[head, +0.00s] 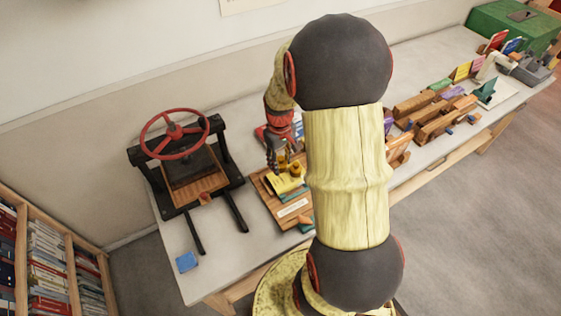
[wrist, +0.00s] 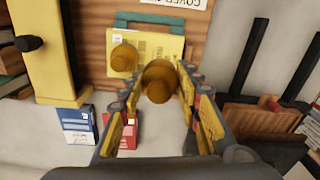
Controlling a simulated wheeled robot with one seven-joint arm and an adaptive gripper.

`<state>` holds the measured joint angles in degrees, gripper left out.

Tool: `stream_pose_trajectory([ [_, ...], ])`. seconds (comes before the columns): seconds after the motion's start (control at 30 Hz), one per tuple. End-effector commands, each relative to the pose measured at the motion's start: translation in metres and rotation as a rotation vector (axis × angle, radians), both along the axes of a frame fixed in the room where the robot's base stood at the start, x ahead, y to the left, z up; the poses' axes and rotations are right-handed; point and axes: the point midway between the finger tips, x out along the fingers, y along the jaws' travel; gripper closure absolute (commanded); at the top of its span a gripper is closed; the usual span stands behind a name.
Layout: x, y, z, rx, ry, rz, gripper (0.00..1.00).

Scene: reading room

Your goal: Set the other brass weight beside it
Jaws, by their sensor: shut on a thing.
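My gripper (wrist: 158,93) is shut on a brass weight (wrist: 158,80), which shows between its fingertips in the wrist view. The other brass weight (wrist: 124,58) stands upright on a yellow booklet (wrist: 150,45), just left of the held one there. In the head view my gripper (head: 277,160) points down over the far side of the wooden board (head: 268,193), with the free weight (head: 296,169) close to its right. I cannot tell whether the held weight touches the booklet. The fingers hide part of the held weight.
A black press with a red wheel (head: 174,133) stands left of the board. A blue block (head: 187,262) lies near the table's front left. Blue (wrist: 77,125) and red (wrist: 120,130) items lie beyond the board. Wooden blocks and racks (head: 432,119) fill the table's right side.

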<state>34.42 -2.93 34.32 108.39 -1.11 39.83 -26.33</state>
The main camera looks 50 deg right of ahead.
Motion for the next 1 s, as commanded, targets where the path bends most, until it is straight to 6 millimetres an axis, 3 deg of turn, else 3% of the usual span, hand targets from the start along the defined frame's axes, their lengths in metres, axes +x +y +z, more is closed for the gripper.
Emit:
stream_pose_trajectory([
  [1.0,0.000,0.000,-0.030,-0.001,-0.001,0.000,1.00],
])
